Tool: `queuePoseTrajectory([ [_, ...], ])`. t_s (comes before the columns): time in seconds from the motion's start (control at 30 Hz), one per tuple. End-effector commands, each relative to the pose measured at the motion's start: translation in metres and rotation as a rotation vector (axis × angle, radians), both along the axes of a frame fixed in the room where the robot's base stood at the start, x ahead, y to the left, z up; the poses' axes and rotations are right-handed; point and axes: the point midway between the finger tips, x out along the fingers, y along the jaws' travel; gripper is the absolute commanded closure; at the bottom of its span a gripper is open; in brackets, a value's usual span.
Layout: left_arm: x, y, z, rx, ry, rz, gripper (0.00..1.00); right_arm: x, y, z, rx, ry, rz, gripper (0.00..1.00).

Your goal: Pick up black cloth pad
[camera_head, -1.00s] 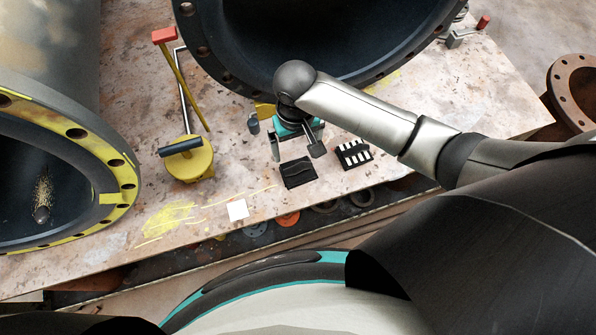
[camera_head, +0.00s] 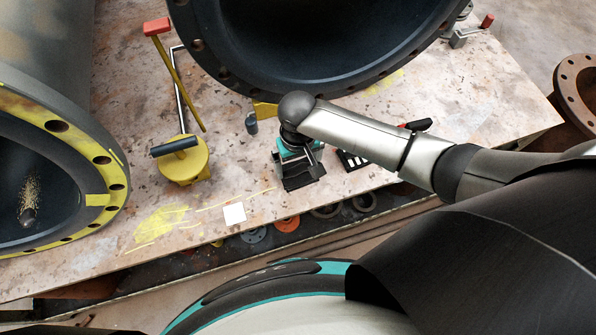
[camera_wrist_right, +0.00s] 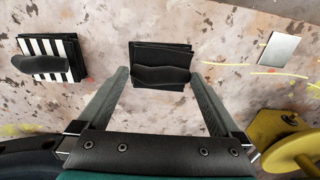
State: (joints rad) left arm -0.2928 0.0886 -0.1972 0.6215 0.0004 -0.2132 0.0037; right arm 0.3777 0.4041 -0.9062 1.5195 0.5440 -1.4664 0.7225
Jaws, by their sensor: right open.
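The black cloth pad (camera_wrist_right: 160,54) lies flat on the mottled worktop, with a raised dark roll or grip along its near side. In the head view, the pad (camera_head: 303,184) is partly hidden under my right gripper (camera_head: 298,168). In the right wrist view, my right gripper (camera_wrist_right: 157,76) is open, one finger to each side of the pad's near part. Nothing is held between the fingers; whether they touch the worktop I cannot tell. My left gripper is not in view.
A black-and-white striped pad (camera_wrist_right: 45,60) lies beside the black one. A white square (camera_head: 235,213) and a yellow round tool (camera_head: 183,162) are on the other side. Large flanged pipes (camera_head: 62,126) stand left and behind. The worktop's front edge is close.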

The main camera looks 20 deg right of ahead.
Motion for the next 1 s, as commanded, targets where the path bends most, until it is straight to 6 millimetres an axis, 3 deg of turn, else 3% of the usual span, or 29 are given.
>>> queuePoseTrajectory([
  [0.07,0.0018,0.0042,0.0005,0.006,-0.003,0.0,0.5,0.0002,0.0002,0.0006,0.0,0.0,0.0,0.07],
  [0.6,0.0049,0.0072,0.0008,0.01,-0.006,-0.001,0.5,0.0001,0.0002,0.0007,0.0,0.0,0.0,0.68],
  [1.0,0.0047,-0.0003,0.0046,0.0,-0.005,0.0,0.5,0.0002,0.0002,0.0088,0.0,0.0,0.0,0.69],
])
